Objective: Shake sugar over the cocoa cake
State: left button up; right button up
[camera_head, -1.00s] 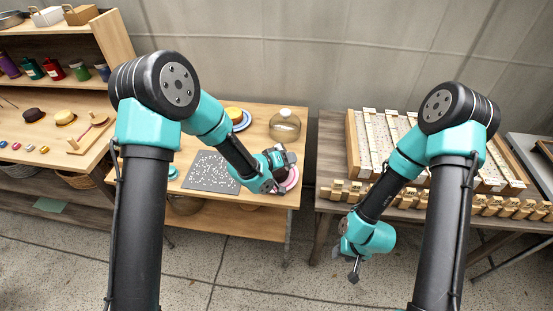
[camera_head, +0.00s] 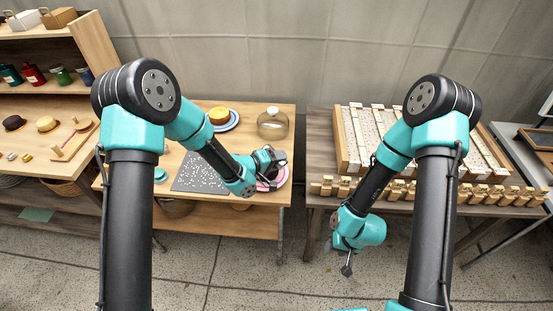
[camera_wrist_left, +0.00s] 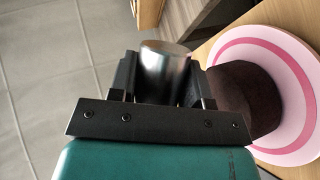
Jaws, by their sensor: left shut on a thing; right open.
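My left gripper (camera_head: 275,158) is over the right part of the wooden table. In the left wrist view its jaws (camera_wrist_left: 165,85) are shut on a shiny metal cylinder, the sugar shaker (camera_wrist_left: 165,62). The dark brown cocoa cake (camera_wrist_left: 245,90) is beside and beyond the gripper in that view, partly hidden by it. It sits on a white plate with a pink ring (camera_wrist_left: 290,62). In the head view the plate's pink edge (camera_head: 283,178) shows by the left gripper, and I cannot make out the cake. My right gripper (camera_head: 347,268) is open and hangs low, in front of the right-hand table.
A glass dome (camera_head: 273,124) and a yellow cake (camera_head: 219,115) on a blue plate stand at the table's back. A grey speckled mat (camera_head: 195,178) lies left of my left gripper. A wooden rack (camera_head: 345,145) and several wooden blocks (camera_head: 400,190) are on the right table.

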pick_arm(q)
jog(key=shift+s+d+f+n+h, duration=0.1)
jog(key=shift+d+n+h, duration=0.05)
jog(key=shift+n+h, duration=0.7)
jog(key=n, duration=0.1)
jog(key=r+n+h, duration=0.1)
jog(key=n, duration=0.1)
jog(key=n+h, duration=0.1)
jog(key=n, duration=0.1)
jog(key=shift+r, duration=0.3)
jog(key=shift+r, duration=0.1)
jog(key=shift+r, duration=1.4)
jog(key=shift+a+f, duration=0.2)
jog(key=shift+f, duration=1.35)
